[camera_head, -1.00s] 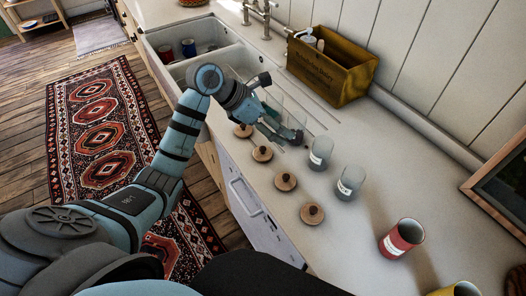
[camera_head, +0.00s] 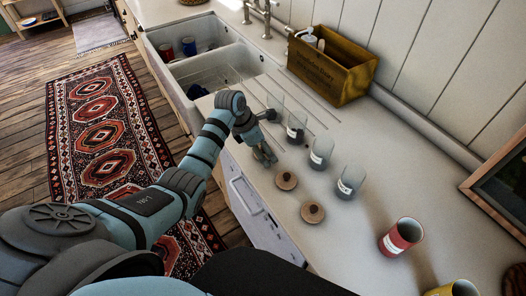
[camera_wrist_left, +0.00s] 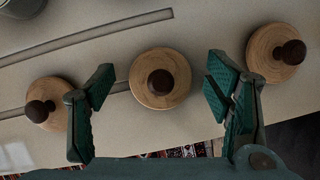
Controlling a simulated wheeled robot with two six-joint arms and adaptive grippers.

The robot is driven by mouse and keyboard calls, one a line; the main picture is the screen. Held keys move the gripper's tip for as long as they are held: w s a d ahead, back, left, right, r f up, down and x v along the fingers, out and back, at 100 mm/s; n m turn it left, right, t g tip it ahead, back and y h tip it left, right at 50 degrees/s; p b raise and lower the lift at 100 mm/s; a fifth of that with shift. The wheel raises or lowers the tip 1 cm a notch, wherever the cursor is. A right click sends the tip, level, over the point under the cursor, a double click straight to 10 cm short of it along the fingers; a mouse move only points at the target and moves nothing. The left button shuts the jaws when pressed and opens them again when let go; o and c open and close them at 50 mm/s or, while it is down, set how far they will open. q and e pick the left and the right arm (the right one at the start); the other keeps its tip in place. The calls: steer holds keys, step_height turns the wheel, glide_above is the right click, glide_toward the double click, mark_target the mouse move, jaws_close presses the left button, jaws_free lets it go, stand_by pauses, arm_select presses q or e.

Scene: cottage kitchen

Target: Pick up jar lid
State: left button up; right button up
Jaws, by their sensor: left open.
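In the wrist view, a round wooden jar lid (camera_wrist_left: 150,92) with a dark knob lies on the counter, framed between the two fingers of my left gripper (camera_wrist_left: 160,98). The fingers are apart and hold nothing; how high they are above the lid is hard to tell. Another lid (camera_wrist_left: 48,112) is partly behind the left finger, and a third lid (camera_wrist_left: 265,62) is beyond the right finger. In the head view my left gripper (camera_head: 264,156) points down at the counter's front edge, hiding lids below it. Two lids, a nearer one (camera_head: 312,213) and one closer to the gripper (camera_head: 285,181), show clear.
Several glass jars stand behind the lids, including one labelled jar (camera_head: 350,182) and another (camera_head: 321,153). A red cup (camera_head: 402,238) is at the right. A wooden box (camera_head: 330,72) stands by the wall. The sink (camera_head: 190,68) is at the far left.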

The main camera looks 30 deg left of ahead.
arm_select(q)
steer(key=c, duration=1)
steer(key=shift+c, duration=0.2)
